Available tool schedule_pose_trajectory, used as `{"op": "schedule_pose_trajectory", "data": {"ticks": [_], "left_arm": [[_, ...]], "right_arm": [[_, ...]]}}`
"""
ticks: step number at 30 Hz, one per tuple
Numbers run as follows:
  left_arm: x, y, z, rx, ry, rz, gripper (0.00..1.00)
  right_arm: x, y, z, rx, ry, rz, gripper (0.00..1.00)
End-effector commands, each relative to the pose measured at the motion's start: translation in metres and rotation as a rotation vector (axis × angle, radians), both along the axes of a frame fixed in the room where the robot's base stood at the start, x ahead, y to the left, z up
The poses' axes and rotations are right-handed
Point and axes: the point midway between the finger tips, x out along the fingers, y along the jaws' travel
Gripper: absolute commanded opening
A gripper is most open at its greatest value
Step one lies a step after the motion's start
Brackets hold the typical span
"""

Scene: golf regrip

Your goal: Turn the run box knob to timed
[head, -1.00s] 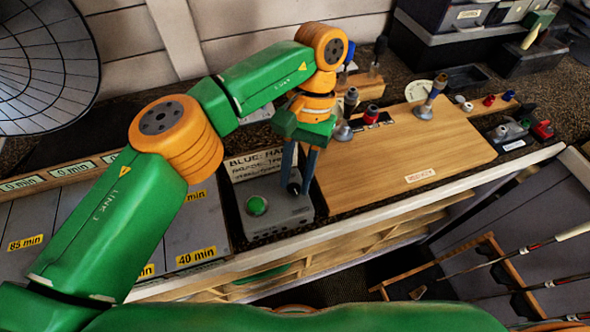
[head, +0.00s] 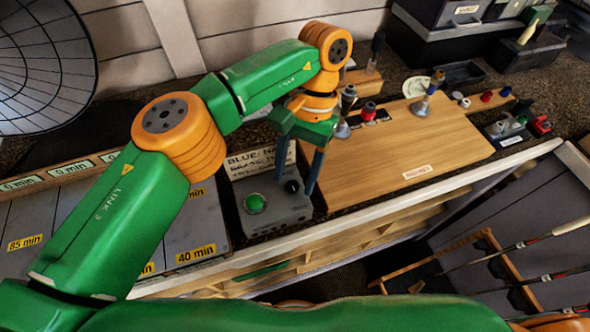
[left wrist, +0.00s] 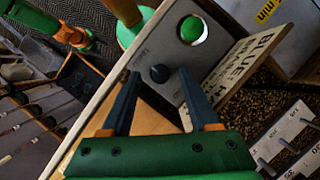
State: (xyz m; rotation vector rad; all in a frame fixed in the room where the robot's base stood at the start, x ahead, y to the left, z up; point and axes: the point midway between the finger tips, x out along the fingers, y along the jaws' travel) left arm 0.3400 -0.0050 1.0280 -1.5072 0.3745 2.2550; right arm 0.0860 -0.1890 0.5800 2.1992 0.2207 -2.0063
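The run box (head: 275,215) is a grey box with a green button (head: 255,203) and a small black knob (head: 292,186). In the left wrist view the box (left wrist: 212,62) shows the green button (left wrist: 192,29) and the knob (left wrist: 159,73). My left gripper (head: 297,186) points down over the box, open, with one finger on each side of the knob. In the left wrist view the knob shows between the fingertips (left wrist: 157,76), with gaps visible. The knob's pointer and marks are too small to read.
A sign with "BLUE" lettering (head: 257,163) stands behind the box. A wooden board (head: 395,150) lies to the right, with tools behind it. Grey panels with minute labels (head: 195,254) lie to the left. The bench's white front edge (head: 380,212) runs close by.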

Motion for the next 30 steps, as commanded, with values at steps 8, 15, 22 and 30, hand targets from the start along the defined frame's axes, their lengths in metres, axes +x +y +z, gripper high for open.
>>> {"op": "schedule_pose_trajectory", "data": {"ticks": [8,15,22,30], "left_arm": [[0.000,0.000,0.005,0.001,-0.001,0.001,0.61],[-0.008,0.000,0.042,-0.003,-0.004,-0.004,0.61],[-0.060,0.001,0.091,0.000,-0.007,-0.006,0.61],[-0.126,0.002,0.121,0.000,-0.001,-0.004,0.61]], "right_arm": [[0.000,0.000,0.002,0.000,0.000,0.000,0.50],[0.000,0.000,0.010,-0.001,0.000,0.000,0.50],[0.000,0.000,-0.004,-0.001,0.000,0.000,0.50],[0.000,0.000,-0.025,0.000,0.000,0.000,0.50]]}}
